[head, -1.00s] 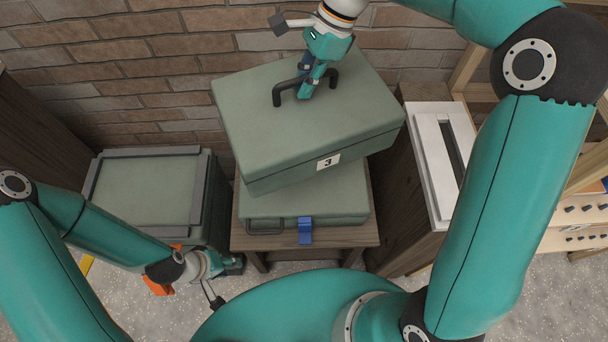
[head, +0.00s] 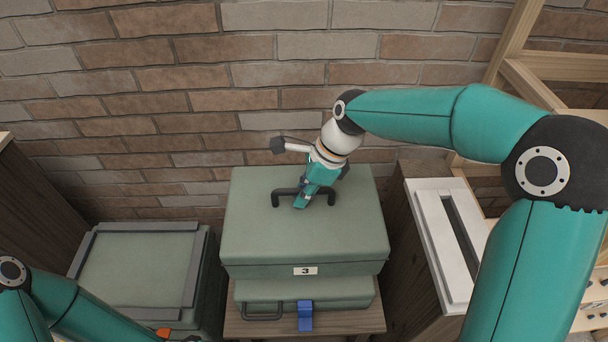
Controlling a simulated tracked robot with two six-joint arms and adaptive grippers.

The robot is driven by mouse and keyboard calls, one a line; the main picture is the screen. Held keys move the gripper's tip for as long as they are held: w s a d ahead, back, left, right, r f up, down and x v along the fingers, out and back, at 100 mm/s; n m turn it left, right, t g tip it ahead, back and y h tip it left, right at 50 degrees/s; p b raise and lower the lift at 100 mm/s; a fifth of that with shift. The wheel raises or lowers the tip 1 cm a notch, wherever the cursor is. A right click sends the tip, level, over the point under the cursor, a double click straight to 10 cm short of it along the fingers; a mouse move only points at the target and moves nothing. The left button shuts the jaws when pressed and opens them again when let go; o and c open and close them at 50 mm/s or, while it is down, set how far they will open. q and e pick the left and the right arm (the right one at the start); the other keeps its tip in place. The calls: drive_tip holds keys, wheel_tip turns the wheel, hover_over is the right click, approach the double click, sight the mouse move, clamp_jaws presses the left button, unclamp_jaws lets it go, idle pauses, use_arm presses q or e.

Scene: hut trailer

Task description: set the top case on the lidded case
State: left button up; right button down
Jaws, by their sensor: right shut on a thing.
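The top case (head: 340,235) is a grey-green box with a black handle on its upper face and a white label "3" on its front. My right gripper (head: 303,203) is shut on that handle. The lidded case (head: 345,293) is grey-green, with a front handle and a blue latch (head: 305,315). It lies on a small wooden table (head: 360,321), directly below the top case in the picture. The top case hides most of its lid, and I cannot tell whether the two touch.
Another green case (head: 135,270) with a grey raised rim stands at left. A wooden cabinet with a white slotted top (head: 440,245) stands close at right. A brick wall (head: 200,110) is behind, and wooden shelving (head: 535,85) is at far right.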

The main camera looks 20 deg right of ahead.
sight(325, 189)
drive_tip(key=shift+f, duration=4.4)
drive_tip(key=c, duration=1.2)
unclamp_jaws()
drive_tip(key=v, duration=1.2)
drive_tip(key=shift+d, duration=0.1)
drive_tip(key=shift+s+f, duration=0.1)
